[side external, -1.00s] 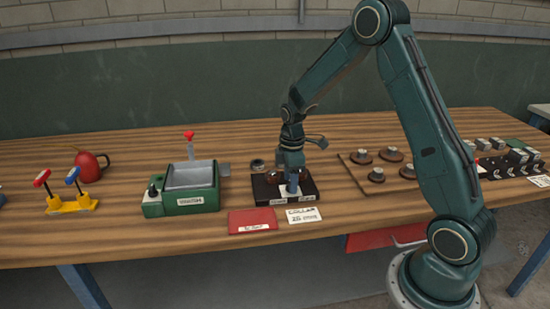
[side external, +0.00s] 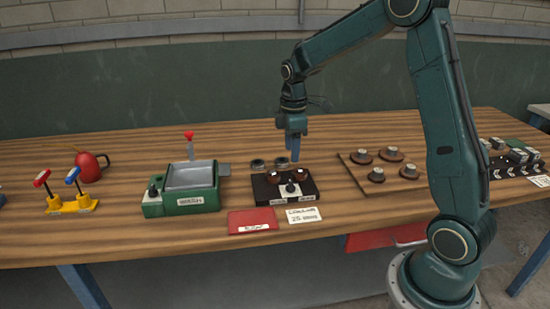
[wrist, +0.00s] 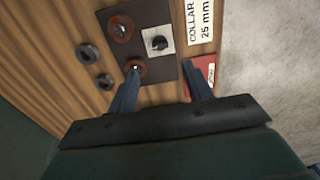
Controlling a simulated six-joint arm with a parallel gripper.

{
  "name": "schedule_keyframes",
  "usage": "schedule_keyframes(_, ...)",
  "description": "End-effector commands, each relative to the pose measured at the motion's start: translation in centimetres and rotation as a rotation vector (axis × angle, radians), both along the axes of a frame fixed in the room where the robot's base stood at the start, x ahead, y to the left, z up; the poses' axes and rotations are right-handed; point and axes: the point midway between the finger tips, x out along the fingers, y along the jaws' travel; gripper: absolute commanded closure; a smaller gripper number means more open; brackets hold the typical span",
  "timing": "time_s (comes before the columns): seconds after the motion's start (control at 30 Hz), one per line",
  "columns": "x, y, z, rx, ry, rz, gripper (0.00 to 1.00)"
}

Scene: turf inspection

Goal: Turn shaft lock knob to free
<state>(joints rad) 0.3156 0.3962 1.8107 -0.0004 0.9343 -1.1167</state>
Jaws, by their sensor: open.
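A black block (side external: 259,193) sits at the middle of the bench. It bears a dark knob (side external: 290,188) on a white plate and two reddish-brown discs (side external: 272,177) behind the knob. In the wrist view the knob (wrist: 159,43) shows a pointer-like bar, and its white plate carries marks too small to read. I cannot tell which setting it points to. My gripper (side external: 294,158) hangs above the back of the block, apart from the knob. In the wrist view its fingers (wrist: 163,90) are spread and empty, with the left fingertip overlapping one disc.
Two dark rings (side external: 258,165) lie behind the block. A red booklet (side external: 252,221) and a "COLLAR 25 mm" card (side external: 303,215) lie in front. A green machine (side external: 192,200) stands left, and a wooden board (side external: 400,184) with several discs lies right.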

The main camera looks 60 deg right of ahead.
Motion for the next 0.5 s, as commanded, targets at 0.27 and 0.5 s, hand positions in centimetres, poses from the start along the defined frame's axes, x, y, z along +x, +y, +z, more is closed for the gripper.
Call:
schedule_keyframes(0.27,0.0,0.0,2.9,-0.001,-0.002,0.000,0.49)
schedule_keyframes(0.5,0.0,0.0,3.3,-0.001,-0.001,0.000,0.49)
